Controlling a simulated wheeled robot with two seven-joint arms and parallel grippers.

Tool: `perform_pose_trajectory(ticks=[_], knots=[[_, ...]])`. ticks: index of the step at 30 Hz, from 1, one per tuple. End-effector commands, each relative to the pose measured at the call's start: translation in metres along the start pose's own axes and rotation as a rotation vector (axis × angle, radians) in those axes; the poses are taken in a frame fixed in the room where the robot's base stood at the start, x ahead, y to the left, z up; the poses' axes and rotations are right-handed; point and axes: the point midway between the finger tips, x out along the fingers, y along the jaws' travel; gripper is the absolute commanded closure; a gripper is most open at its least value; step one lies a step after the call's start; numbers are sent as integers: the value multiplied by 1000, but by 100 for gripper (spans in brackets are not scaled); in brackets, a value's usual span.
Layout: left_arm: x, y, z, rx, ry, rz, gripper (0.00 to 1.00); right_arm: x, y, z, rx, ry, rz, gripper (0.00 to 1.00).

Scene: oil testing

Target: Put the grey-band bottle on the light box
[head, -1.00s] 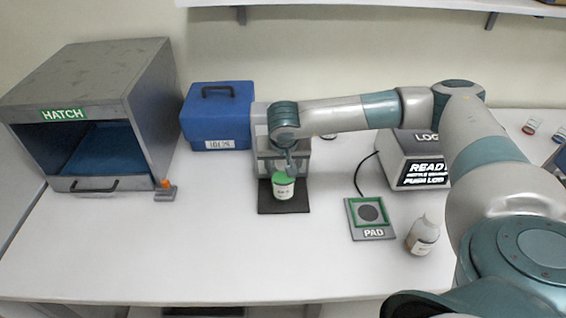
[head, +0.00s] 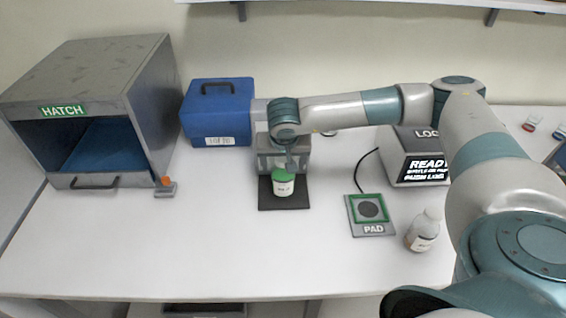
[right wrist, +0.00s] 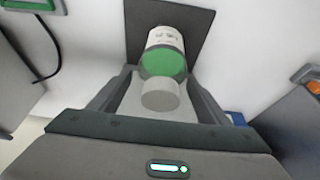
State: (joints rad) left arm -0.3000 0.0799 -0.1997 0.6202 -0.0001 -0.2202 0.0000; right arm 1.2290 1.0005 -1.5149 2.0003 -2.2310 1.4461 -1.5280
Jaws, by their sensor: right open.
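My right gripper (head: 288,160) is directly over this bottle, pointing down. In the right wrist view my right gripper (right wrist: 160,82) is open, its fingers either side of the bottle's pale cap (right wrist: 160,95), with no clear grip. A second, clear bottle with a pale label (head: 423,231) stands at the right; its band colour is unclear. I cannot tell which thing is the light box.
A pad with a green frame (head: 370,230) lies left of the clear bottle. A log device with a lit screen (head: 424,170) stands behind it. A blue case (head: 219,115) and a grey hatch box (head: 110,85) stand at the left. The front left table is clear.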

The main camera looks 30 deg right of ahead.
Motion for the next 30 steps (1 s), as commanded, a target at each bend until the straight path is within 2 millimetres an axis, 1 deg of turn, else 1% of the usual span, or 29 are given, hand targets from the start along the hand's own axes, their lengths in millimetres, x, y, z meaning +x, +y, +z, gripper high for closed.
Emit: perform_pose_trajectory(ticks=[5, 8, 15, 21, 25, 30], knots=[[12, 0, 1, 0, 0, 0, 100, -17, -1, 0, 0, 2, -3, 29], [20, 0, 2, 0, 0, 0, 100, -32, -1, 1, -1, 3, -4, 29], [40, 0, 4, 0, 0, 0, 100, -77, -1, 0, -1, 4, -5, 29], [49, 1, 5, 1, 0, 0, 100, -106, -1, 0, -1, 3, -3, 29], [52, 1, 5, 1, 0, 0, 100, -116, -1, 0, -1, 1, -1, 29], [52, 1, 5, 1, 0, 0, 100, -121, 0, 0, -1, 1, -1, 29]])
